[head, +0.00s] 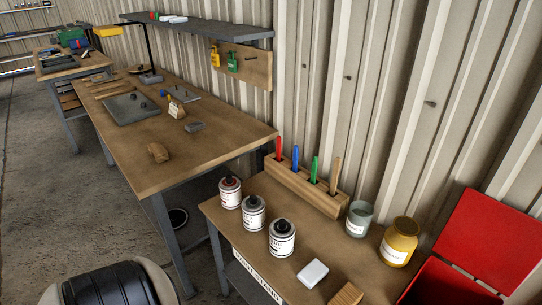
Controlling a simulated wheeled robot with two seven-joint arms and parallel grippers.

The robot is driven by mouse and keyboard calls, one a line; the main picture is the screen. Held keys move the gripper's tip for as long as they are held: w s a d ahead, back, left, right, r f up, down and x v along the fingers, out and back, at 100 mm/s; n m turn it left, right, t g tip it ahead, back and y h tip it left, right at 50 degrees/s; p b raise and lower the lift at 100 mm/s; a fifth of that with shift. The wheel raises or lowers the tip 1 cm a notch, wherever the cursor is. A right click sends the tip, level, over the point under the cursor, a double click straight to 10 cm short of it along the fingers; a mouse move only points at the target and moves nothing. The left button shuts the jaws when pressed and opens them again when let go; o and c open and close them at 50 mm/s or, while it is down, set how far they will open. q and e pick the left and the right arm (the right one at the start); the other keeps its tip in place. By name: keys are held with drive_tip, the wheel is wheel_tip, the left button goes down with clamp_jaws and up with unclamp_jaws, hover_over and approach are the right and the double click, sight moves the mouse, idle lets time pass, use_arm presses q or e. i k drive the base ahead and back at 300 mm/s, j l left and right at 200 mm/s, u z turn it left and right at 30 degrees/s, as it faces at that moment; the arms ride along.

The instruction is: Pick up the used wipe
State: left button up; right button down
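I cannot clearly make out a used wipe in the head view. A small white, rounded flat pad (313,273) lies on the near brown bench, in front of the labelled cans; it could be a folded wipe or a block, I cannot tell which. A tan, ridged piece (346,295) lies to its right, cut off by the bottom edge. Neither of my grippers shows in this view.
Three labelled cans (254,213) stand along the near bench (303,235). Behind are a wooden rack (305,193) with coloured handles, a grey jar (359,218) and a yellow jar (399,242). An open red box (449,286) is at right. A longer bench (205,150) stands beyond.

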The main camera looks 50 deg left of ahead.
sight(196, 125)
drive_tip(key=u, duration=2.1)
drive_tip(key=j+z, duration=0.1)
drive_tip(key=z, duration=0.3)
drive_tip(key=j+z, duration=0.1)
drive_tip(key=z, duration=0.3)
drive_tip(key=i+j+z, duration=0.1)
drive_tip(key=z, duration=0.3)
drive_tip(key=j+z, duration=0.2)
drive_tip(key=j, duration=0.2)
drive_tip(key=j+z, duration=0.2)
drive_tip(key=j, duration=0.2)
drive_tip(key=k+j+z, duration=0.15)
drive_tip(key=j, duration=0.25)
drive_tip(key=j+z, duration=0.2)
drive_tip(key=j, duration=0.2)
drive_tip(key=k+j+z, duration=0.2)
drive_tip(key=j, duration=0.15)
drive_tip(key=j+z, duration=0.2)
drive_tip(key=j, duration=0.2)
drive_tip(key=k+j+z, duration=0.15)
drive_tip(key=k+j, duration=0.05)
drive_tip(key=j, duration=0.1)
